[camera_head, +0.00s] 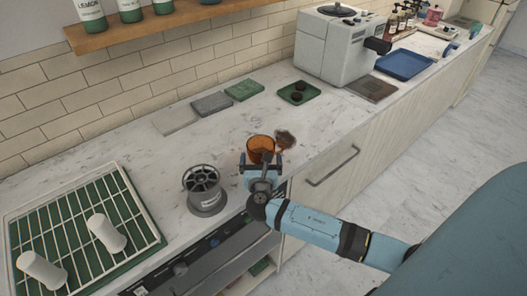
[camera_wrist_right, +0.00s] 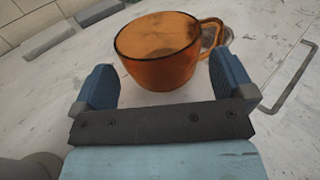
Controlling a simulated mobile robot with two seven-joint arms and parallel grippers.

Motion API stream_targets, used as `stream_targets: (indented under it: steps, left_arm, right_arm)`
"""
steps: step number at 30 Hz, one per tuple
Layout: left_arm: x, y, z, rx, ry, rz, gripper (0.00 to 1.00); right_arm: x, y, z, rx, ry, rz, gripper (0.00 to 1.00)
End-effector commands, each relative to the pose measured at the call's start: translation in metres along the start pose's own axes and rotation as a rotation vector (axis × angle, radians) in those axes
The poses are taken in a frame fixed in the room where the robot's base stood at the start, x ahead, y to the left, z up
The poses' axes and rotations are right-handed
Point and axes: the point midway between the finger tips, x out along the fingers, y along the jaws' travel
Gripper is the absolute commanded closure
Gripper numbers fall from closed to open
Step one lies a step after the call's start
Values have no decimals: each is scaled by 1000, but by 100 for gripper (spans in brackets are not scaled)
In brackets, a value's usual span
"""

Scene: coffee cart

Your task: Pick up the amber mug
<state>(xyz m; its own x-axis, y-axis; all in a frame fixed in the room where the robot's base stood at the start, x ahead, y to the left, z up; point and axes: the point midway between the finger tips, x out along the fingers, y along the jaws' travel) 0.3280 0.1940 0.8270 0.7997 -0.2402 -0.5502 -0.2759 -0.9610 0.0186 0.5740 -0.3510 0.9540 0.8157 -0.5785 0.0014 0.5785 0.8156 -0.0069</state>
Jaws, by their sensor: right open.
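The amber mug (camera_head: 261,148) stands upright on the marble counter in the head view, its handle toward the right. It is see-through orange glass and fills the upper middle of the right wrist view (camera_wrist_right: 158,52). My right gripper (camera_head: 262,168) is at the near side of the mug. In the right wrist view the two blue fingers of my right gripper (camera_wrist_right: 165,85) are spread apart, with the mug just beyond and partly between them. I cannot tell whether a finger touches the mug. My left gripper is not in view.
A grey round rinser (camera_head: 204,190) stands left of the mug. A drying rack (camera_head: 75,215) with two white cups is at far left. A brown stain (camera_head: 285,139) lies beside the mug. A green tray (camera_head: 299,93) and coffee machine (camera_head: 335,48) stand farther back. A cabinet handle (camera_head: 333,166) is at the front.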

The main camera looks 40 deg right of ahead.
Motion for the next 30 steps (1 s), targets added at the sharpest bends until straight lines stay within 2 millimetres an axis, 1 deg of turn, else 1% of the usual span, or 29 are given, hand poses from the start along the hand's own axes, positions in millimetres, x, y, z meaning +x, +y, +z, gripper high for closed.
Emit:
stream_targets:
  steps: [1,3,6,14,15,17,18,19,20,27,30]
  left_arm:
    - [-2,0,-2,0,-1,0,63]
    - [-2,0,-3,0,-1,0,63]
    - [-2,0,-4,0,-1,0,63]
    - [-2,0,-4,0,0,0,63]
    - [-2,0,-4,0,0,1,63]
    - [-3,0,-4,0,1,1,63]
    - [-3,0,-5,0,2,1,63]
    - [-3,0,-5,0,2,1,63]
    - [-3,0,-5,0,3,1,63]
    - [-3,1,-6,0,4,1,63]
    - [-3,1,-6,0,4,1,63]
  right_arm:
    - [9,0,2,-2,-2,-2,0]
    - [19,0,1,-1,-2,-1,0]
    - [28,0,0,0,-1,-1,0]
    - [31,0,-1,1,0,0,0]
    - [31,0,-1,1,0,0,5]
    - [31,0,-1,1,0,0,18]
    - [31,0,-1,1,0,0,28]
    - [31,0,-1,1,0,0,34]
    - [31,0,-1,1,0,0,36]
    - [31,0,0,1,0,0,36]
    - [31,0,4,2,-1,-1,36]
